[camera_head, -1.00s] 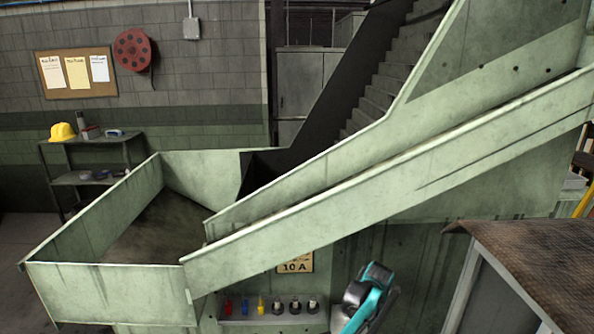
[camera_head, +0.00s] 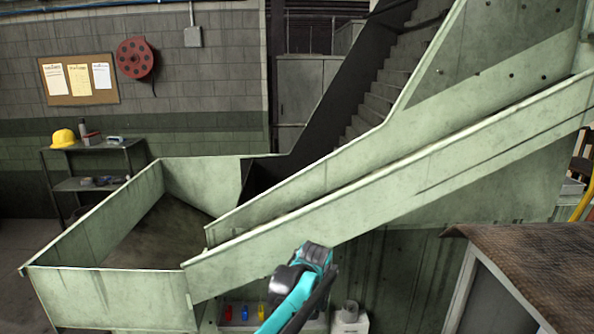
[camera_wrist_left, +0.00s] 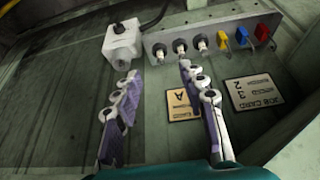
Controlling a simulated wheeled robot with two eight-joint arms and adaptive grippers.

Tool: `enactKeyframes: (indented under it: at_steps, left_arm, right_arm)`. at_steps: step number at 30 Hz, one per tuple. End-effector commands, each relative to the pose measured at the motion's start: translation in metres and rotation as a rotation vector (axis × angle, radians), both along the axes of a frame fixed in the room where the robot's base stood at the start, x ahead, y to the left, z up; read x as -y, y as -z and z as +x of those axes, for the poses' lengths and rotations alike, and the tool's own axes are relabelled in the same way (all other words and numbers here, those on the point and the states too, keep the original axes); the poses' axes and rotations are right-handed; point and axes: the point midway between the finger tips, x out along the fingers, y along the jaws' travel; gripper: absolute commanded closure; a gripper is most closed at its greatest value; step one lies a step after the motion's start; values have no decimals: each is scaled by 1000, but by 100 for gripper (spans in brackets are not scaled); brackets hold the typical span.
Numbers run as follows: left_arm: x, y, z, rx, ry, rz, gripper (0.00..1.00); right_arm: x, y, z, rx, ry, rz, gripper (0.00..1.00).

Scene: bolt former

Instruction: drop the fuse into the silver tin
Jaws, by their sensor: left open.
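My left gripper (camera_wrist_left: 158,70) is open and empty in the left wrist view. Its purple and grey fingers point toward a grey strip (camera_wrist_left: 213,45). On the strip are several dark fuse-like pieces with white tips, one of them in the middle (camera_wrist_left: 180,46). I cannot tell which is the task's fuse. In the head view my left arm (camera_head: 300,285) hides most of this strip. I cannot tell whether that cylinder is the silver tin. My right gripper is not in view.
Yellow (camera_wrist_left: 224,37), blue (camera_wrist_left: 242,36) and red (camera_wrist_left: 262,32) pieces sit along the strip. Plates marked A (camera_wrist_left: 183,106) and JOB CARD (camera_wrist_left: 252,94) lie nearby. A green chute (camera_head: 380,190) slopes above the arm. A brown-topped cabinet (camera_head: 535,255) stands at right.

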Motion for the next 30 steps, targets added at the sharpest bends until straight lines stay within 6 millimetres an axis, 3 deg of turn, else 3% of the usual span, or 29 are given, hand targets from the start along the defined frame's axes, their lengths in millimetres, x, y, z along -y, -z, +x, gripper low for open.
enactKeyframes:
  at_steps: [1, 7, 11, 15, 22, 25, 30]
  left_arm:
    - [-25, -14, -18, 8, -4, -2, 58]
    - [-100, -44, -90, 47, 4, -5, 58]
    - [-141, -48, -144, 75, 6, -4, 58]
    - [-176, -39, -202, 108, 5, 3, 58]
    - [-210, -4, -277, 156, 5, 18, 58]
    - [-216, 8, -294, 168, 5, 24, 58]
    - [-220, 16, -304, 176, 6, 29, 58]
  right_arm:
    - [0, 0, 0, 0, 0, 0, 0]
    - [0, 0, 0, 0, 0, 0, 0]
    - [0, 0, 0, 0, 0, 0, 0]
    - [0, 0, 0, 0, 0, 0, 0]
    - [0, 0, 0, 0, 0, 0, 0]
    - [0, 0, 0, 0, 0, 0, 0]
    - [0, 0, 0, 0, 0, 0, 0]
